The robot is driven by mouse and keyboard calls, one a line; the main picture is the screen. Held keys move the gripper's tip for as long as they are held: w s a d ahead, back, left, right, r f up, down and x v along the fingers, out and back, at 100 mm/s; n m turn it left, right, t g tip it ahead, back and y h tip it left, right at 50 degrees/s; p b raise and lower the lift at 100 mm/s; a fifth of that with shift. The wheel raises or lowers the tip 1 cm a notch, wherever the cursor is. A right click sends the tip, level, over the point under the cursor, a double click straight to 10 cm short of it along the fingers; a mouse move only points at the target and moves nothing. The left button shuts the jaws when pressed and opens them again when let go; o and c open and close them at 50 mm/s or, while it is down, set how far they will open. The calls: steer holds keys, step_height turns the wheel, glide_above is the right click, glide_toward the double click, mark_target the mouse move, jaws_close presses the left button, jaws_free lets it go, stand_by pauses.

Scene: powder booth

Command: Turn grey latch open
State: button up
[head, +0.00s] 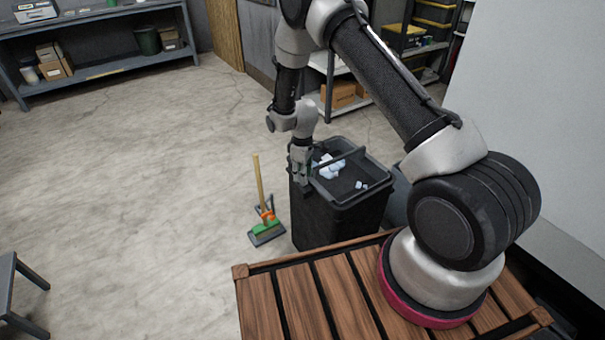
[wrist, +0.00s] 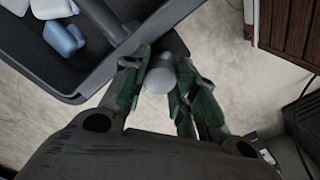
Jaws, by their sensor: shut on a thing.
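In the wrist view, my gripper (wrist: 162,64) has its green-padded fingers on either side of a rounded grey piece, which looks like the grey latch (wrist: 159,80). The fingers are shut on it. The latch sits at the rim of a dark bin (wrist: 100,75). In the head view, my gripper (head: 303,172) reaches down to the near left upper edge of the black bin (head: 335,218). The latch itself is hidden behind the gripper there.
The bin is open at the top and holds several pale blue-white pieces (head: 332,167). A green broom head (head: 266,229) with a wooden handle stands left of the bin. Shelves (head: 100,68) line the back wall. The concrete floor on the left is mostly clear.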

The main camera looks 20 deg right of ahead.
steer(key=o, duration=1.1)
steer(key=shift+c, duration=0.2)
step_height(320, 180, up, 12)
